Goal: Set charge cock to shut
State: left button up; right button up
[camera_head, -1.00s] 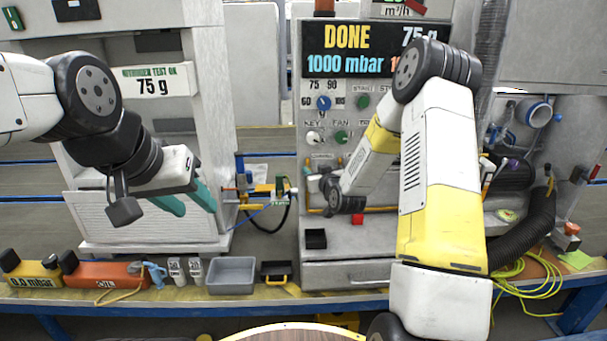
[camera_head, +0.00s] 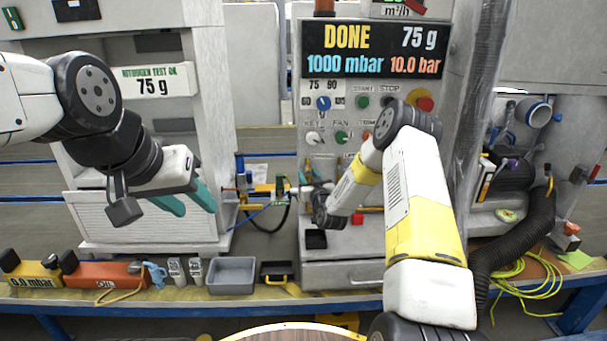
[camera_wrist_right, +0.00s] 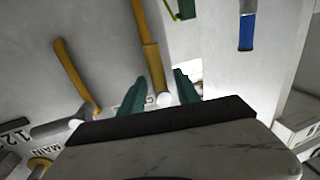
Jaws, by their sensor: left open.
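In the right wrist view a yellow lever (camera_wrist_right: 151,62) with a pale end stands between the green fingers of my right gripper (camera_wrist_right: 160,92). A partly hidden label beginning with "C" is beside it; I cannot read whether it is the charge cock. The fingers are apart, with no clear grip on the lever. In the head view my right gripper (camera_head: 309,175) is at the lower left of the grey panel (camera_head: 352,165), largely hidden by its wrist. My left gripper (camera_head: 187,203) is open and empty before the white cabinet.
A second yellow lever (camera_wrist_right: 76,74) is left in the wrist view, near a "MAIN" label. A blue-ended handle (camera_wrist_right: 246,30) is upper right. The display (camera_head: 374,50) reads DONE, 75 g, 1000 mbar, 10.0 bar. A grey bin (camera_head: 231,287) stands on the bench.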

jog(key=shift+w, duration=0.1)
grip_shut()
